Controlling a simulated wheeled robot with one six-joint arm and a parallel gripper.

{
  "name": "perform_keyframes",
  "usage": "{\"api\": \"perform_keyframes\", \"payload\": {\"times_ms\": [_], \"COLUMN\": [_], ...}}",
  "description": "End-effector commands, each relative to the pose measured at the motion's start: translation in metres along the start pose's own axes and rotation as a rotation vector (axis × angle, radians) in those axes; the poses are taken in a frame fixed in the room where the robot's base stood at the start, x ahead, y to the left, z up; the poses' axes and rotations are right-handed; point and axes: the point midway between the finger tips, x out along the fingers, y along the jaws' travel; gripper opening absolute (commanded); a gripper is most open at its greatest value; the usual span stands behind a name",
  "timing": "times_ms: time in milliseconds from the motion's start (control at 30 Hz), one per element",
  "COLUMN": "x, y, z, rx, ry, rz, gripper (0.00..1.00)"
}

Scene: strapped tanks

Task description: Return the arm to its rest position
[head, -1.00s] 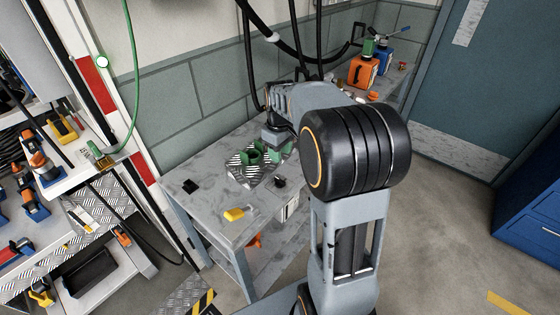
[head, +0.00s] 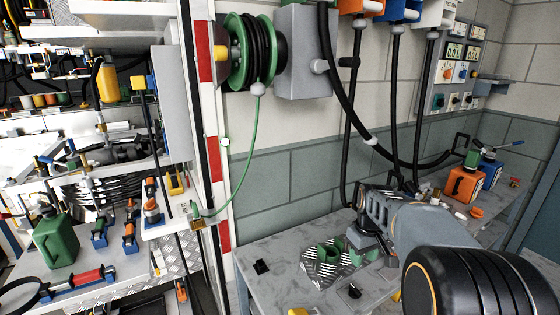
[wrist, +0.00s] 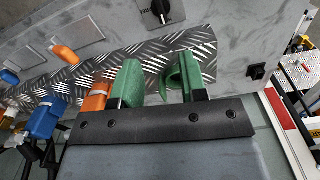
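My gripper (head: 362,257) is at the end of my arm, low over the grey table (head: 270,252), just right of a green curved cradle (head: 327,253) on tread plate. In the wrist view, my gripper (wrist: 155,72) shows two green finger pads standing apart on a dark bar, with no held object visible between them. The green cradle (wrist: 171,88) shows behind the right pad. I cannot tell whether it touches it. My arm reaches forward from the lower right of the head view.
An orange tank (head: 465,185) and a blue tank (head: 491,172) stand at the table's far right. Black hoses (head: 395,110) hang down the wall behind my arm. A green hose reel (head: 250,55) is on the wall. Crowded shelves (head: 100,180) fill the left.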

Motion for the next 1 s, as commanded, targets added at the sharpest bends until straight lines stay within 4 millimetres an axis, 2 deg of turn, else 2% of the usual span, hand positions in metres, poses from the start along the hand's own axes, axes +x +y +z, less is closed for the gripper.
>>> {"api": "perform_keyframes", "payload": {"times_ms": [33, 67, 300, 500, 633, 800, 1000], "x": [0.012, 0.011, -0.020, -0.045, -0.058, -0.076, -0.076], "y": [-0.006, -0.012, -0.074, -0.114, -0.128, -0.135, -0.137], "z": [0.011, 0.017, 0.073, 0.113, 0.126, 0.127, 0.126], "rx": [0.071, 0.112, 0.330, 0.356, 0.321, 0.292, 0.285], "ry": [-0.011, -0.005, 0.101, 0.201, 0.245, 0.295, 0.298], "rz": [-0.007, -0.004, 0.023, 0.028, 0.031, 0.035, 0.034], "gripper": [0.39, 0.39, 0.39, 0.39, 0.39, 0.39, 0.39]}}
